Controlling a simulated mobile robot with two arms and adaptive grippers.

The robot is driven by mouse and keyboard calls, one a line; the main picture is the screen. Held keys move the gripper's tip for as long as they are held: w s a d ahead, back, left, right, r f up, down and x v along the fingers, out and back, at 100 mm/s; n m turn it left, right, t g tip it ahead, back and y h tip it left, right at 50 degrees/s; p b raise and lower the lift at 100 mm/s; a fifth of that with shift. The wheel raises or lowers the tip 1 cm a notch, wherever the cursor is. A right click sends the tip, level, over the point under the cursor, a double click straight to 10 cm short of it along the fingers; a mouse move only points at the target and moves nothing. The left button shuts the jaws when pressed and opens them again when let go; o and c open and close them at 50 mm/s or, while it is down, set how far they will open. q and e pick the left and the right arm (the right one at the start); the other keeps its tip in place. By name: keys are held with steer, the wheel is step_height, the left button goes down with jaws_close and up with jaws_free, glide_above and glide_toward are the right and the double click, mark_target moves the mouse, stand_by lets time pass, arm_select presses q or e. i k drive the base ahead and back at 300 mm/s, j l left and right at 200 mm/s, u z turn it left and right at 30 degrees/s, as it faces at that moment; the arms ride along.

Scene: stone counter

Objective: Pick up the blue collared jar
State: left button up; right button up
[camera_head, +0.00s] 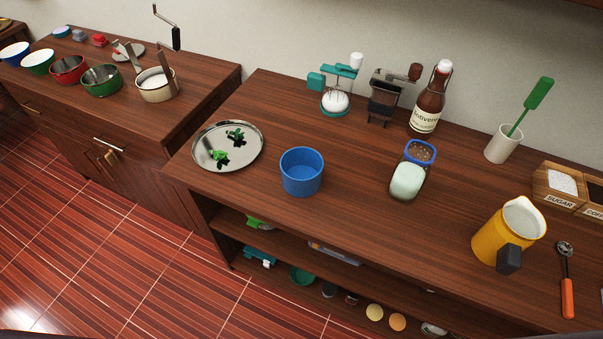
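The blue collared jar (411,172) stands on the dark wooden counter, right of the middle of the head view. It is a clear jar with a blue ring around its top; dark specks show inside the ring and a pale whitish-green mass shows lower in the body. It appears to be tilted or seen from above; I cannot tell which. Neither of my grippers is in view, and nothing touches the jar.
A blue bowl (301,172) stands left of the jar, beside a round metal tray (246,160). A brown bottle (429,100) and a grinder (385,97) stand behind it. A yellow pitcher (492,236) stands front right. Counter between bowl and jar is clear.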

mark_target(412, 170)
steer(key=j+z, duration=0.3)
steer(key=k+j+z, duration=0.3)
steer(key=j+z, duration=0.3)
steer(key=j, duration=0.15)
